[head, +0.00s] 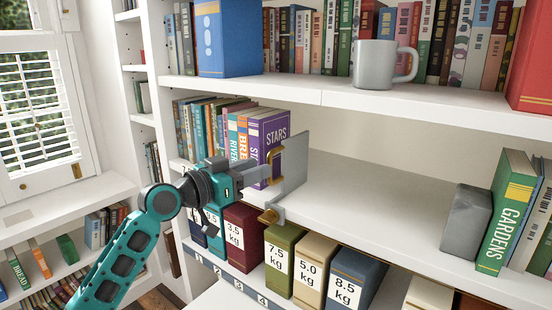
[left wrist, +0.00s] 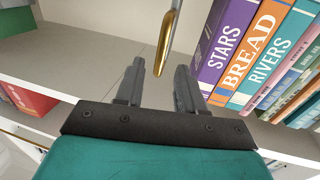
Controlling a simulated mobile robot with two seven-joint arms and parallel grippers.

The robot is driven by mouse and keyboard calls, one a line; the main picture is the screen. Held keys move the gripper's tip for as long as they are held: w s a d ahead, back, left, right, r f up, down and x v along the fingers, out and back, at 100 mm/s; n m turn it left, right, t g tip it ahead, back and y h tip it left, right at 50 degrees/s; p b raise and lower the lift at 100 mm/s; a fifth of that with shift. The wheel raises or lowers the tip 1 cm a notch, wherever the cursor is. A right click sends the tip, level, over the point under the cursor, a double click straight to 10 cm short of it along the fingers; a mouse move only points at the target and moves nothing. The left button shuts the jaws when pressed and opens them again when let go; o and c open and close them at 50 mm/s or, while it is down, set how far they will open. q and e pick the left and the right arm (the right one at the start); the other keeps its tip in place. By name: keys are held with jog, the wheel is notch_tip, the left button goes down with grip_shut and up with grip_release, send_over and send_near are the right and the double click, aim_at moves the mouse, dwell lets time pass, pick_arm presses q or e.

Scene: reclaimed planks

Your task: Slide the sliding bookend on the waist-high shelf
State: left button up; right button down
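The sliding bookend (head: 296,168) is a grey upright plate with a brass handle (head: 274,158) and a brass fitting low at the shelf's front edge. It stands on the waist-high shelf (head: 375,205), just right of a row of books ending in a purple STARS book (head: 268,135). My left gripper (head: 255,172) is in front of those books, left of the handle. In the left wrist view its two fingers (left wrist: 160,88) are apart with nothing between them; the brass handle (left wrist: 165,45) is just beyond the tips. My right gripper is not in view.
A grey block (head: 466,222) and the GARDENS book (head: 507,210) stand at the shelf's right. The shelf between bookend and block is clear. A grey mug (head: 374,65) stands on the shelf above; weight-labelled books (head: 285,255) stand below.

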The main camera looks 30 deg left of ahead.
pick_arm(q)
jog(key=x, duration=0.6)
jog(key=shift+w+p, duration=0.2)
jog(key=shift+p, duration=0.2)
jog(key=shift+d+f, duration=0.1)
jog(key=shift+c, duration=0.3)
grip_shut()
